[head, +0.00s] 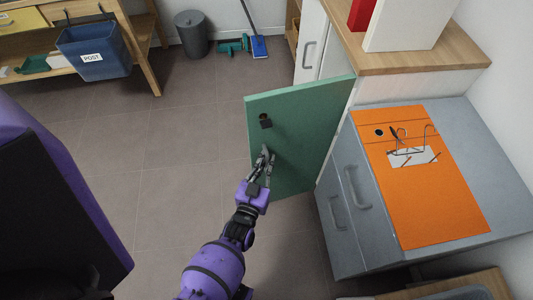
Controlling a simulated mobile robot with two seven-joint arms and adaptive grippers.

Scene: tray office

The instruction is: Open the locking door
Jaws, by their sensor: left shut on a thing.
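The green door (310,125) stands swung out from the white wood-topped cabinet, at an angle over the floor. A black lock knob (265,120) sits on its face near the free left edge. My left gripper (266,158) reaches up from the bottom of the head view to the door's face, just below the knob. Its fingers are shut on what appears to be the door handle, which they largely hide. My right gripper is not in view.
A grey drawer cabinet (345,230) with an orange folder (425,205) on top stands right of the door. Above it is the wood-topped cabinet (410,65). A blue bin (92,55), a dark bucket (191,33) and a broom (257,40) are at the back. Floor left of the door is clear.

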